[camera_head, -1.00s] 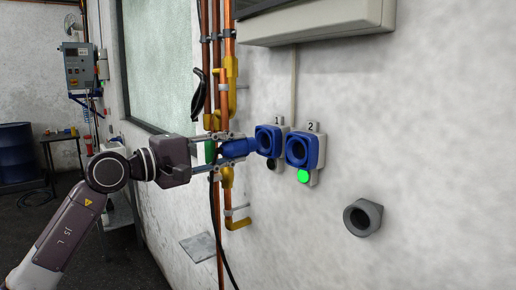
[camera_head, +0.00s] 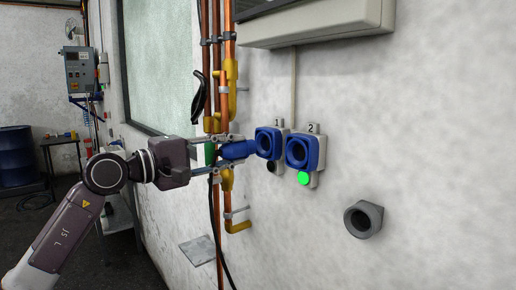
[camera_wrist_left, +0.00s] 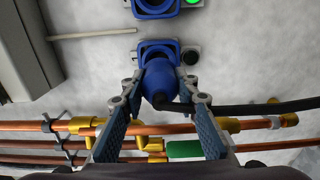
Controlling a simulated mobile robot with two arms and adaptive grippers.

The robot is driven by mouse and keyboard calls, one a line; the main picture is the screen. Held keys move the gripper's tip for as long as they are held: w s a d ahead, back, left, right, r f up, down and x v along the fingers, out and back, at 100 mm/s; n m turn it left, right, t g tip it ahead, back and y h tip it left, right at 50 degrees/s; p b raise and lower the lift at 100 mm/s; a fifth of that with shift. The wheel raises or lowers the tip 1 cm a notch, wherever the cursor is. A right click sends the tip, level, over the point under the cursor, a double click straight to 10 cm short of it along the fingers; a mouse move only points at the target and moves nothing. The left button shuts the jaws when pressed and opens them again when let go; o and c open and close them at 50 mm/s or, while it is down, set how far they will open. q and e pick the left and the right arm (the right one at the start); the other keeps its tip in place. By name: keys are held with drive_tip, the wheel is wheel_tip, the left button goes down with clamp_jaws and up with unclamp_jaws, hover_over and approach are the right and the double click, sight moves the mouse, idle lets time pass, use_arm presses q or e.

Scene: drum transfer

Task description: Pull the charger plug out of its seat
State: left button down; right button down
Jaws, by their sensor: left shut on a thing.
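The blue charger plug (camera_head: 236,150) is between the fingers of my left gripper (camera_head: 231,152), which is shut on it. The plug points right, toward the blue seat marked 1 (camera_head: 268,141). Part of that seat's dark opening shows beside the plug tip; I cannot tell whether the tip is just clear of the rim. In the left wrist view the plug (camera_wrist_left: 161,82) lies between the two fingers and overlaps the lower part of the seat (camera_wrist_left: 158,49). Its black cable (camera_wrist_left: 245,109) runs off to the right. My right gripper is not in view.
A second blue seat marked 2 (camera_head: 304,150), with a lit green lamp (camera_head: 303,178), is right of seat 1. Copper pipes with yellow fittings (camera_head: 228,115) run close behind my left gripper. A grey round socket (camera_head: 363,219) sits lower right on the wall.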

sight(221, 152)
use_arm(q)
drive_tip(key=shift+b+v, duration=1.2)
drive_tip(key=shift+v, duration=0.9)
drive_tip(key=shift+s+a+r, duration=0.1)
drive_tip(key=shift+s+a, duration=0.15)
drive_tip(key=shift+a, duration=0.1)
